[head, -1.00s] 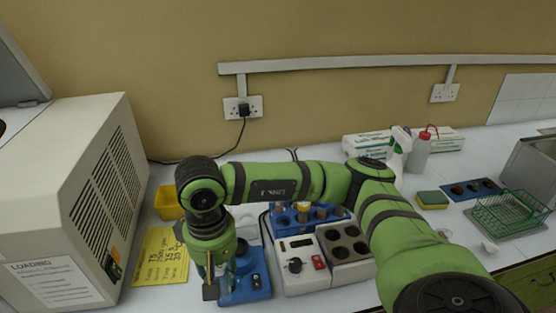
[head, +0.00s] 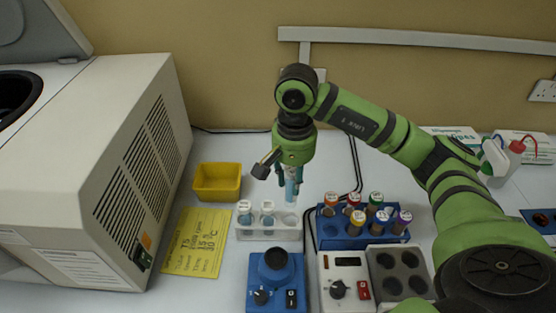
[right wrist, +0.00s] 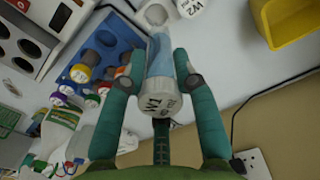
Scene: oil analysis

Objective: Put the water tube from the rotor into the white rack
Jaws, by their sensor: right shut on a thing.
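My right gripper (head: 290,190) is shut on a clear tube with pale blue liquid (head: 291,180). The right wrist view shows the tube body (right wrist: 160,55) between the fingers (right wrist: 160,83), its white, marked cap (right wrist: 154,103) towards the camera. The tube looks upright over the right end of the white rack (head: 268,235); I cannot tell whether its tip is in the hole. Two white-capped tubes stand in the rack's left and middle places. The centrifuge (head: 110,150) is at the left, lid up, with its dark bowl (head: 16,98) partly in view; the rotor is hidden. My left gripper is out of view.
A blue rack (head: 345,240) with several coloured-cap tubes stands right of the white rack. A blue mixer (head: 276,280) and a heater block (head: 370,278) stand in front. A yellow bin (head: 217,181) and yellow note (head: 195,243) lie left.

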